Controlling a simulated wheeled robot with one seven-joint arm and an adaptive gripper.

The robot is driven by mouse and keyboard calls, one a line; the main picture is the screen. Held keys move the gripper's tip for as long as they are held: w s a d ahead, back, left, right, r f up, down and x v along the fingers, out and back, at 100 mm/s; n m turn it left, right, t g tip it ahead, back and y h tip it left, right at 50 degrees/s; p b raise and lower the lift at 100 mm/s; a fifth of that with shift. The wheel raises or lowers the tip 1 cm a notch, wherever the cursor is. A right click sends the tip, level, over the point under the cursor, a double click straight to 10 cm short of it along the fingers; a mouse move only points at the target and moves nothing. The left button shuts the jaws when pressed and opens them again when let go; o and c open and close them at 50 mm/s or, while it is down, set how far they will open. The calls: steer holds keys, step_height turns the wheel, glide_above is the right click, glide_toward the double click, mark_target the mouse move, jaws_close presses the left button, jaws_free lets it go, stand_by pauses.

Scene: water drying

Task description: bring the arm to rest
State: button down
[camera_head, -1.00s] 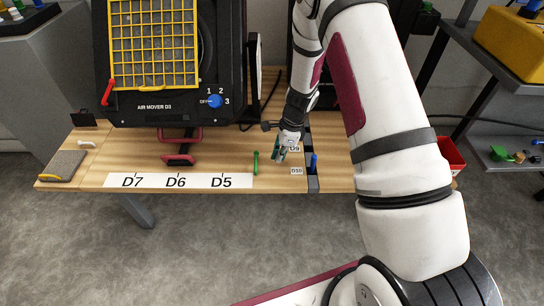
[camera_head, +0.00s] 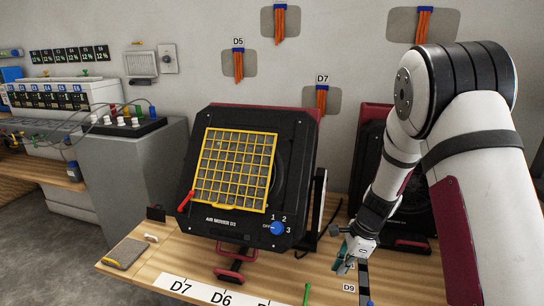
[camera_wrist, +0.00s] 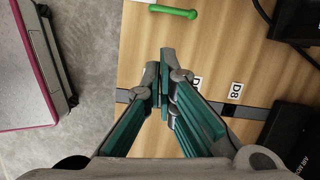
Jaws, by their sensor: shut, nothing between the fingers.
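My gripper (camera_head: 342,254) is over the wooden table (camera_head: 180,262) on the right side of the head view, near the D9 label. In the wrist view my gripper (camera_wrist: 166,82) has its teal-padded fingers together with nothing between them. The fingertips appear above the wood, beside a dark strip across the table; the exact height cannot be told. My arm (camera_head: 475,170) reaches down from the upper right and hides part of a second air mover behind it.
The air mover D3 (camera_head: 285,180) with a yellow grille (camera_head: 236,170) stands at the back of the table. A green rod (camera_wrist: 175,12) lies ahead of the fingertips. A grey pad (camera_head: 124,253) lies at the table's left end. Cables run beside the air mover.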

steer(key=s+a+r+n, duration=0.3)
steer(key=s+r+n, duration=0.2)
steer(key=s+r, duration=0.45)
steer(key=s+a+r+n, duration=0.3)
steer(key=s+r+n, duration=0.25)
steer(key=r, duration=0.65)
steer(key=s+d+r+n+h, duration=0.2)
steer(key=s+n, duration=0.3)
steer(key=s, duration=0.6)
steer(key=s+d+r+n+h, duration=0.15)
steer(key=s+n, duration=0.25)
steer(key=s, duration=0.8)
step_height(320, 180, up, 26)
steer(key=t+p, duration=0.3)
steer(key=p, duration=2)
steer(key=shift+p, duration=0.35)
steer(key=shift+y, duration=0.25)
